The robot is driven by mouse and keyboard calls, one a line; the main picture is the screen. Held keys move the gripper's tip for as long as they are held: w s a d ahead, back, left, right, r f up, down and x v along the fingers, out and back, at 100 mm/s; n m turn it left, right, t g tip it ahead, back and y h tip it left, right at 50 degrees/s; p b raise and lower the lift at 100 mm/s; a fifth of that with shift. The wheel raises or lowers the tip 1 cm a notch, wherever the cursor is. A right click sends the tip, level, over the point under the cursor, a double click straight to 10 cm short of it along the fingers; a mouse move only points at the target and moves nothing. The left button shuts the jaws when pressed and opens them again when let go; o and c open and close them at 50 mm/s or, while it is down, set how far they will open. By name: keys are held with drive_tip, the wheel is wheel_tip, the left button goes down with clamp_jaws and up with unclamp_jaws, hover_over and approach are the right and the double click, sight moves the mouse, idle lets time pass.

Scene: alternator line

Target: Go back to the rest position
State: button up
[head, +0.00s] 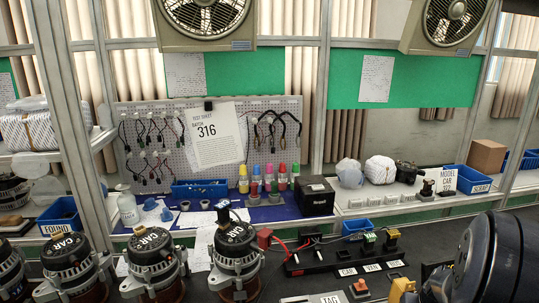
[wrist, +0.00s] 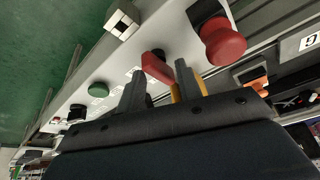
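My gripper (wrist: 161,84) shows in the wrist view with its two dark fingers apart. It is open, and no held object shows between the fingers. A red lever (wrist: 155,67) shows beyond the gap; I cannot tell whether a finger touches it. In the head view a dark rounded link of my arm (head: 488,262) fills the lower right, and my gripper itself is not in view there.
The wrist view shows a pale control panel with a red mushroom button (wrist: 222,43) and a green button (wrist: 98,90). In the head view, several alternators (head: 152,262) stand at the front left. A black terminal fixture (head: 340,255) lies right of them. A blue scrap bin (head: 474,180) sits behind.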

drive_tip(key=shift+a+m+h+p, duration=0.1)
drive_tip(key=shift+m+h+p, duration=0.2)
drive_tip(key=shift+m+p, duration=0.65)
